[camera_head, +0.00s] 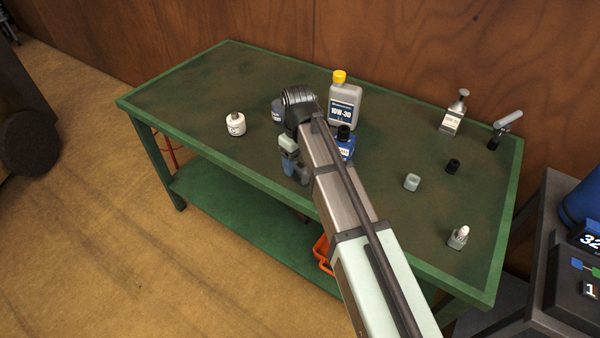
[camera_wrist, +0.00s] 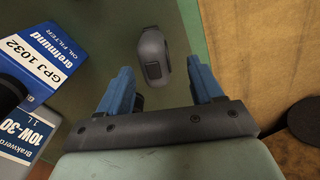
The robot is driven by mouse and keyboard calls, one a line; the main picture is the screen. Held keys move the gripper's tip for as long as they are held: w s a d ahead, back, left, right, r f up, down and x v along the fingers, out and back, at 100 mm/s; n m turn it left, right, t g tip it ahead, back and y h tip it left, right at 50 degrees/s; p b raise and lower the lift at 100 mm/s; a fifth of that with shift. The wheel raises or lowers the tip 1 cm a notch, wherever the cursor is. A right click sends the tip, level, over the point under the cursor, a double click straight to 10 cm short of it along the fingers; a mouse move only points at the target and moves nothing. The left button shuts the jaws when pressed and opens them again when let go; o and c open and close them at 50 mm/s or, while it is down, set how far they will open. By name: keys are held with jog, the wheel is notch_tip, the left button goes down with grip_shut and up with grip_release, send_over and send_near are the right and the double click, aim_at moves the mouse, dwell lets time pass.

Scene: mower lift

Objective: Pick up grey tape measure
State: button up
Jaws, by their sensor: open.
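A rounded grey object with a dark rectangular patch (camera_wrist: 152,48), which looks like the grey tape measure, lies on the green table in the wrist view. It shows between and slightly beyond the blue fingertips of my gripper (camera_wrist: 160,68). The fingers are apart, and nothing is held. A small dark grey piece shows by the left finger; I cannot tell what it belongs to. In the head view my gripper (camera_head: 294,168) is over the front part of the table, and my arm hides much of the area, so I cannot make out the tape measure there.
A blue oil filter box (camera_wrist: 50,55) and a 10W-30 bottle (camera_wrist: 22,130) stand close on the left in the wrist view. Small items stand on the right. The table's front-left is clear.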

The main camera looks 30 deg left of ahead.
aim_at(300, 165)
jog(key=shift+w+d+f, duration=0.1)
jog(key=shift+w+f, duration=0.05)
jog(key=shift+f, duration=1.2)
jog(key=shift+w+d+f, duration=0.1)
jog(key=shift+w+f, duration=0.05)
jog(key=shift+f, duration=1.2)
grip_shut()
